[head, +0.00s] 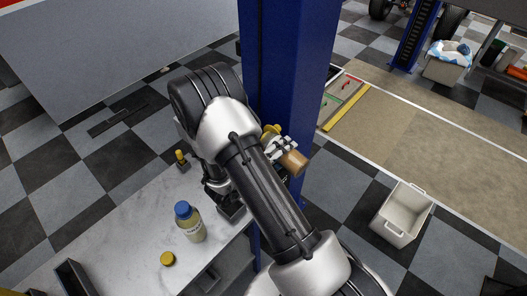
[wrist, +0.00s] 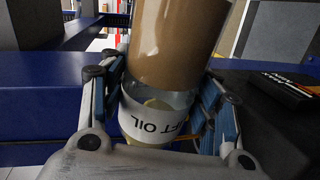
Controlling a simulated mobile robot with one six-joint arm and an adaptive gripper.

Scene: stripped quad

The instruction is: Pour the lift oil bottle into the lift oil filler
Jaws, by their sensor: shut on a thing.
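The lift oil bottle (wrist: 150,125) is between the fingers of my gripper (wrist: 163,88), which is shut on it. Its white label reads upside down in the wrist view, and a brown cylindrical part fills the view above it. In the head view the brown end of the bottle (head: 294,162) sticks out to the lower right of my gripper (head: 279,148), beside the blue column. The bottle looks tilted; its mouth is hidden. A yellow piece (head: 270,130) shows just behind the gripper. I cannot tell whether it is the lift oil filler. No pouring stream is visible.
The blue column (head: 290,60) stands close to my gripper. A pale bench (head: 130,225) holds a blue-capped bottle (head: 190,222), a loose yellow cap (head: 167,259) and a small yellow-topped item (head: 181,158). An empty white bin (head: 402,214) stands on the checkered floor at right.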

